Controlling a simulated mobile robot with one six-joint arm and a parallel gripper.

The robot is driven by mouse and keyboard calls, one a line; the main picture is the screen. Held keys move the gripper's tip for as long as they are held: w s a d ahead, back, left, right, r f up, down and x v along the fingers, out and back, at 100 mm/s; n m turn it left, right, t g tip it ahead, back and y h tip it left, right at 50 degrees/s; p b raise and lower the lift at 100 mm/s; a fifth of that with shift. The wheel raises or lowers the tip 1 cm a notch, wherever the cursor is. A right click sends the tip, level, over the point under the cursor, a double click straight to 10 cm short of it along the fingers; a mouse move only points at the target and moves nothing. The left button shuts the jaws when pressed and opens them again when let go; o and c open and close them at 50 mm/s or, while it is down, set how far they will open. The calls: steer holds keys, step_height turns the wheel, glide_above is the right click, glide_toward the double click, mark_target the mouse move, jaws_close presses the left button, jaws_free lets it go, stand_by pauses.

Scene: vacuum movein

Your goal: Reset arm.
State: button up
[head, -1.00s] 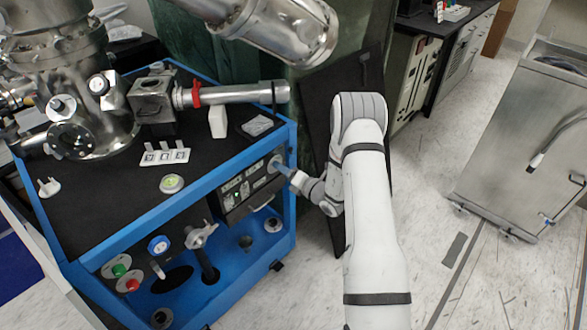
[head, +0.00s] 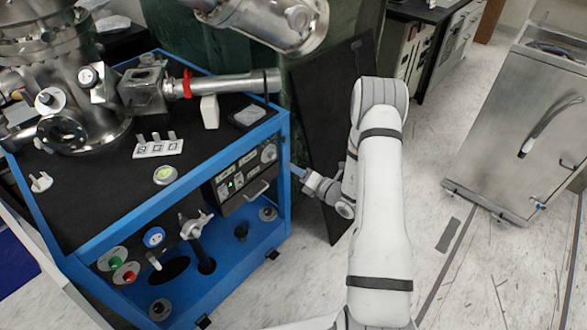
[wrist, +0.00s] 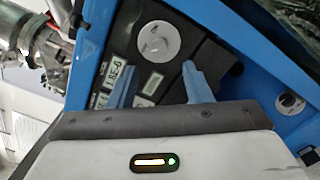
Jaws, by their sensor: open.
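My gripper (head: 297,170) is in the head view just right of the blue-framed cart (head: 283,200), at the level of its front panel. In the wrist view my gripper (wrist: 160,85) shows two blue fingers spread apart with nothing between them. Beyond the fingers is the black control panel (wrist: 140,70) with a round white knob (wrist: 158,40) and small displays. The knob also shows in the head view (head: 268,153), with the fingers apart from it. My white arm reaches up from the bottom of the head view and bends toward the cart.
The cart carries a steel vacuum chamber (head: 50,60) and a horizontal tube (head: 235,84) with a red clamp. A dark panel (head: 335,130) stands upright behind my arm. A steel cabinet (head: 515,120) stands at the right.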

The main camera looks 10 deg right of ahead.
steer(key=s+a+r+n+g+y+p, duration=0.1)
steer(key=s+a+r+n+g+p, duration=0.1)
steer(key=s+a+r+n+g, duration=0.4)
steer(key=s+a+r+n+g+y+p, duration=0.1)
steer(key=s+a+r+n+g+p, duration=0.2)
steer(key=r+n, duration=0.55)
steer(key=s+a+r+n+g+y+p, duration=0.1)
steer(key=s+a+r+n+g, duration=0.35)
steer(key=s+r+n, duration=0.35)
steer(key=s+d+r+n+h+p, duration=0.3)
steer(key=s+d+r+n+h, duration=0.2)
steer(key=s+r+n+h, duration=0.1)
steer(key=s+d+r+n+t+h+p, duration=0.1)
steer(key=s+d+r+n+h+p, duration=0.2)
steer(key=s+d+r+n+h, duration=0.3)
step_height(320, 180, up, 3)
steer(key=s+n+h, duration=0.1)
steer(key=s+n, duration=0.1)
steer(key=n, duration=0.3)
steer(key=shift+s+d+f+h, duration=0.2)
steer(key=shift+s+d+h, duration=0.1)
steer(key=shift+n+t, duration=0.25)
